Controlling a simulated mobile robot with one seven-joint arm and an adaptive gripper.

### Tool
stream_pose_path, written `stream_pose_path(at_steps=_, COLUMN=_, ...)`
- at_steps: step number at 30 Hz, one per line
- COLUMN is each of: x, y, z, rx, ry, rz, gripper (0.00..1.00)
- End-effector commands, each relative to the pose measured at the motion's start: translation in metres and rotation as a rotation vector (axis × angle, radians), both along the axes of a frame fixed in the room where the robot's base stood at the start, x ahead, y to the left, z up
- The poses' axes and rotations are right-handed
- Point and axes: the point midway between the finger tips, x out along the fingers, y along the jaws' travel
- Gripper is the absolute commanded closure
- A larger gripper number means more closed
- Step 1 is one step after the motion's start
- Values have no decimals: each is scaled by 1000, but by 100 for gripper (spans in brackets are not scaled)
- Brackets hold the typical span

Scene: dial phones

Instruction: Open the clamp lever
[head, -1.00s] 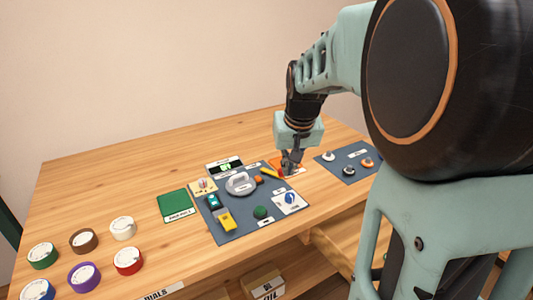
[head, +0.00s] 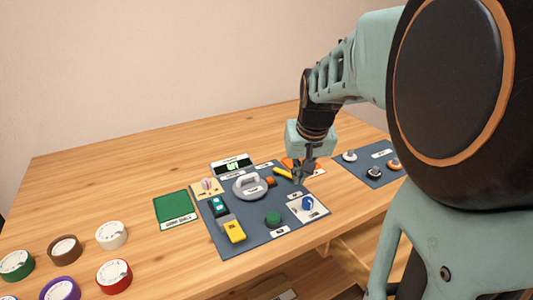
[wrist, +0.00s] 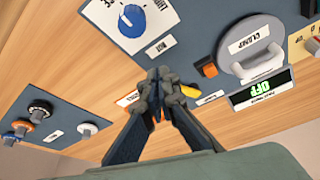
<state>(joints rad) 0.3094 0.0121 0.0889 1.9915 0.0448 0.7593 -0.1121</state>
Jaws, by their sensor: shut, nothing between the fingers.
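The blue-grey panel (head: 255,240) lies on the table. On it is a round grey piece (head: 250,187) with a pale loop handle; in the wrist view this piece (wrist: 250,62) bears a label reading CLAMP. A short yellow lever (head: 283,173) sits at the panel's far right edge. It also shows in the wrist view (wrist: 189,91), partly hidden behind the finger. My gripper (head: 300,180) is shut and empty, just right of the yellow lever; in the wrist view its fingertips (wrist: 157,80) meet. I cannot tell whether they touch the lever.
An orange switch (wrist: 207,68) and a display (wrist: 262,91) reading OFF are near the grey piece. A blue knob (head: 308,203), a green button (head: 273,219) and a yellow-and-teal device (head: 228,222) share the panel. A smaller panel (head: 375,180) with several knobs lies right.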

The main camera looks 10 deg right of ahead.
Motion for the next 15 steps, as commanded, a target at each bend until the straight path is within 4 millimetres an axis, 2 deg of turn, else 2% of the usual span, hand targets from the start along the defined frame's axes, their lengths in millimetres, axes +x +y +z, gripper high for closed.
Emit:
stream_pose_path(at_steps=11, x=0, y=0, z=0, rx=0, ry=0, rz=0, gripper=100)
stream_pose_path(at_steps=15, x=7, y=-5, z=2, rx=1, ry=1, rz=-1, gripper=100)
